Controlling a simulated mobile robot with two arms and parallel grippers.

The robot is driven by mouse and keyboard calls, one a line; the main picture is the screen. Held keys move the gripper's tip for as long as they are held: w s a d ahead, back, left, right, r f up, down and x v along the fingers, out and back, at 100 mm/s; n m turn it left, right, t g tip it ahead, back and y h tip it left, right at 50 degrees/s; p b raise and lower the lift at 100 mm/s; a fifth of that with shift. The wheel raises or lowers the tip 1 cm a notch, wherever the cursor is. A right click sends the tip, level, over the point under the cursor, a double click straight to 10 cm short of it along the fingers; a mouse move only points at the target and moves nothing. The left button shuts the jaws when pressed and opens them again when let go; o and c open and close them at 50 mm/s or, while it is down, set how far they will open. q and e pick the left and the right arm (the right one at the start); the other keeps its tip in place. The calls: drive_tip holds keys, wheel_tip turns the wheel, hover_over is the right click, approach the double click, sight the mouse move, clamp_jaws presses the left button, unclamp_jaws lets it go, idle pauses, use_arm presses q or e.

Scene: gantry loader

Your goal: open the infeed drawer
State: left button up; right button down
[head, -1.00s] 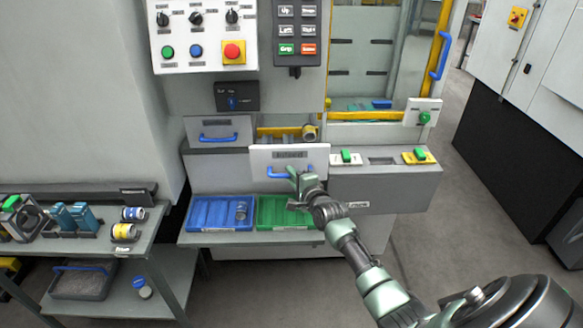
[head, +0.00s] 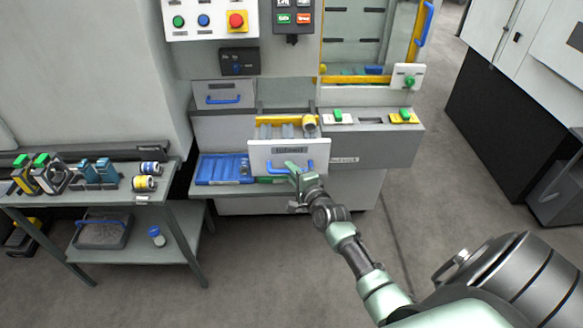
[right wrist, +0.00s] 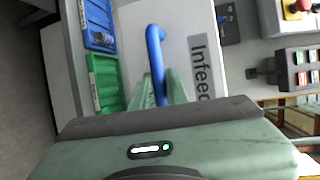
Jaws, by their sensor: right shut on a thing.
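The infeed drawer (head: 289,153) has a white front with a label and a blue handle (head: 262,166). It stands pulled out from the machine, and its inside with yellow edges and a yellow-banded part (head: 309,124) shows behind the front. My right gripper (head: 297,171) is shut on the blue handle. In the right wrist view the handle (right wrist: 155,55) runs between the two green fingers, in front of the drawer face (right wrist: 185,45) with its "Infeed" label. My left gripper is not in view.
A blue tray (head: 205,168) and a mostly hidden green tray (head: 272,180) lie on the shelf below the drawer. Another drawer (head: 222,94) with a blue handle is shut at upper left. A side table (head: 150,200) with parts stands at left. Open floor lies in front.

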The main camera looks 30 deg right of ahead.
drive_tip(key=shift+s, duration=0.1)
idle(0.3)
drive_tip(key=c, duration=1.4)
unclamp_jaws()
drive_tip(key=v, duration=0.7)
drive_tip(key=shift+s+b, duration=0.35)
drive_tip(key=shift+a, duration=0.1)
